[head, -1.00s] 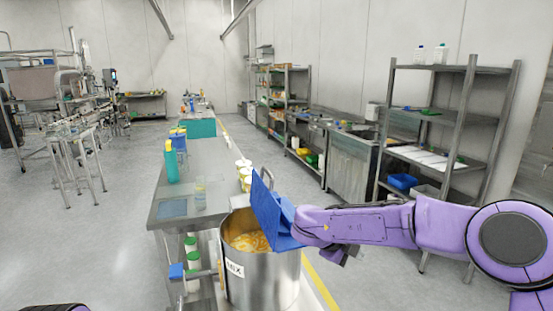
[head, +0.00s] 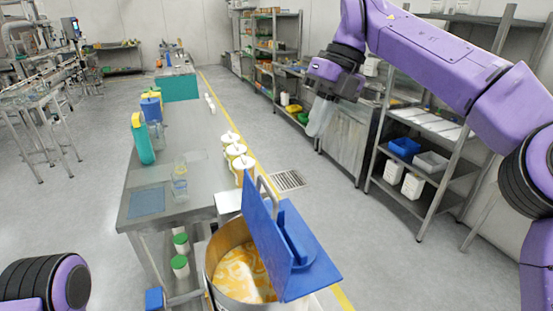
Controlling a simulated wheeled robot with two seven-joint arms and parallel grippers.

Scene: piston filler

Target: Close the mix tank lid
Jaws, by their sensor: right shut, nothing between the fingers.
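The mix tank (head: 213,286) is a round steel vessel at the bottom centre, its open mouth showing yellow-orange contents with pale swirls. Its blue lid (head: 268,240) stands raised at the right side of the mouth, leaving the mouth uncovered. A grey loop handle (head: 268,188) shows at the lid's top, and a blue flap-like part extends to its right. My right gripper (head: 319,122) is shut and empty, raised above and beyond the lid, pointing down and apart from it. My left gripper is out of view; only part of my left arm shows at the bottom left.
A steel table (head: 190,157) left of the tank holds a clear bottle (head: 180,182), a teal bottle (head: 142,140) and several white tubs (head: 236,150). Shelving (head: 448,165) stands at the right. Open floor with a yellow line lies between.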

